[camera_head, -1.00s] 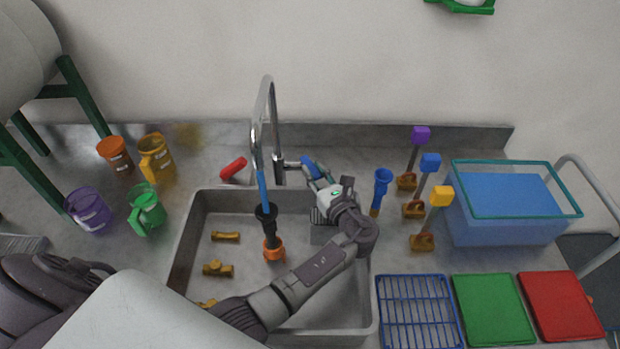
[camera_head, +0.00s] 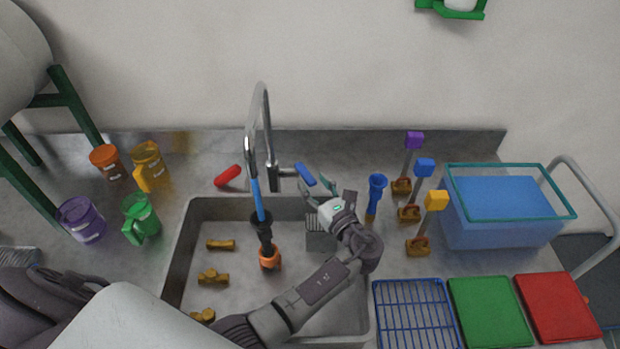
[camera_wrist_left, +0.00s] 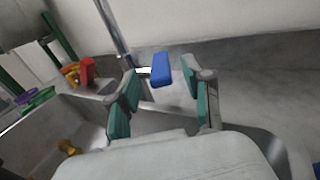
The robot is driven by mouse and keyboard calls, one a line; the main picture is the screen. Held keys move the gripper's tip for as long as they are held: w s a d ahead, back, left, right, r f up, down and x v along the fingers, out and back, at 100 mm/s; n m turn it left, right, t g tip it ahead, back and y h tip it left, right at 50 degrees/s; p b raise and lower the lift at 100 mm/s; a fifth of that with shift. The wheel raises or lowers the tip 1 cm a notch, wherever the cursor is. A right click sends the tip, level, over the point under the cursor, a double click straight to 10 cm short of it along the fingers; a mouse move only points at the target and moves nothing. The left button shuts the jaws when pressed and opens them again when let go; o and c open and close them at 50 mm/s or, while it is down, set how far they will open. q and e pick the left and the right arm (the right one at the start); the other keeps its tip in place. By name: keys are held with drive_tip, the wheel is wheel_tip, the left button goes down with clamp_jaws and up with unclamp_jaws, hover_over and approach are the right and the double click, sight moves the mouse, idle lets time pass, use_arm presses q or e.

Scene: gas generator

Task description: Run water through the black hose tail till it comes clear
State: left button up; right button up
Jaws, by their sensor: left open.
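The tap (camera_head: 262,120) arches over the sink (camera_head: 185,255). A blue stream or tube (camera_head: 255,185) runs from its spout to the black hose tail (camera_head: 261,222), which stands in the basin with an orange lower end (camera_head: 269,257). I cannot tell the colour of any water leaving it. The blue tap handle (camera_head: 305,174) is right of the tap and the red handle (camera_head: 228,176) left. My left gripper (camera_head: 314,185) is open just in front of the blue handle. In the left wrist view the blue handle (camera_wrist_left: 161,69) lies between the fingers, apparently touching neither.
Brass fittings (camera_head: 213,278) lie in the sink's left side. Orange, yellow, purple and green jugs (camera_head: 141,218) stand left. A blue funnel-like piece (camera_head: 376,192), coloured-top stands (camera_head: 417,246), a blue bin (camera_head: 500,235), a blue rack (camera_head: 415,315), green and red mats (camera_head: 490,312) are right.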

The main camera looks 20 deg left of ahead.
use_arm(q)
drive_tip(key=shift+v, duration=2.4)
